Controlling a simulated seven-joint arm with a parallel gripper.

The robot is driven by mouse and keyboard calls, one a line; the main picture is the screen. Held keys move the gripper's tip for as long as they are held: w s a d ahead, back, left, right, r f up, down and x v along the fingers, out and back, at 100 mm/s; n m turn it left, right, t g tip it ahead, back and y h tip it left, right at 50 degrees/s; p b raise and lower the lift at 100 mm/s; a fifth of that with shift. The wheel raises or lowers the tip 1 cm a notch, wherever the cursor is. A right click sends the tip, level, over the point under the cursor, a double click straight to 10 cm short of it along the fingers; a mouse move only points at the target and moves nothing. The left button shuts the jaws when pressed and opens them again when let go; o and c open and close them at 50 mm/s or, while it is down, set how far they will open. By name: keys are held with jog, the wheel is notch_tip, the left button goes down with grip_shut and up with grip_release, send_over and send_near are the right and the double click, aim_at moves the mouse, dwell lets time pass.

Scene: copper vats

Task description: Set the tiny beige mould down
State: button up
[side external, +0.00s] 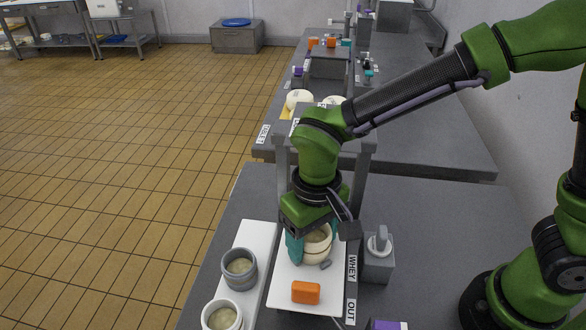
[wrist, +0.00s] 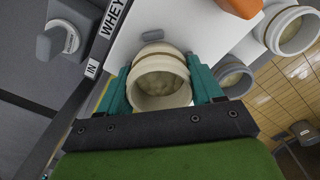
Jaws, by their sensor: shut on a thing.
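The tiny beige mould (side external: 317,246) is a round open cup with pale content inside. My gripper (side external: 309,244) is shut on it, with teal fingers on either side. In the wrist view the mould (wrist: 160,82) sits between the two fingers (wrist: 162,90), its open mouth facing the camera. It is over the white tray (side external: 283,283), toward the tray's far part. It looks roughly upright and low over the tray; I cannot tell whether its base touches. The fingers and wrist hide part of it.
An orange block (side external: 305,292) lies on the tray's near part. A grey mould (side external: 239,268) and a white mould (side external: 222,316) stand on a white board (side external: 258,238) at the left. A grey fixture (side external: 378,266) stands at the right. A small grey piece (side external: 326,264) lies beside the beige mould.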

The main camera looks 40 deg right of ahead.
aim_at(313, 240)
jog(key=shift+s+f, duration=0.1)
jog(key=shift+f, duration=0.55)
jog(key=o, duration=1.2)
notch_tip(313, 240, up, 13)
jog(key=s+d+m+t+y, duration=0.1)
jog(key=s+d+m+t, duration=0.1)
jog(key=d, duration=0.8)
jog(key=s+d+r+m+t+y, duration=0.1)
jog(key=d+t, duration=0.4)
jog(key=d, duration=0.5)
jog(key=shift+s+m, duration=0.5)
jog(key=shift+s, duration=0.6)
jog(key=shift+r, duration=0.15)
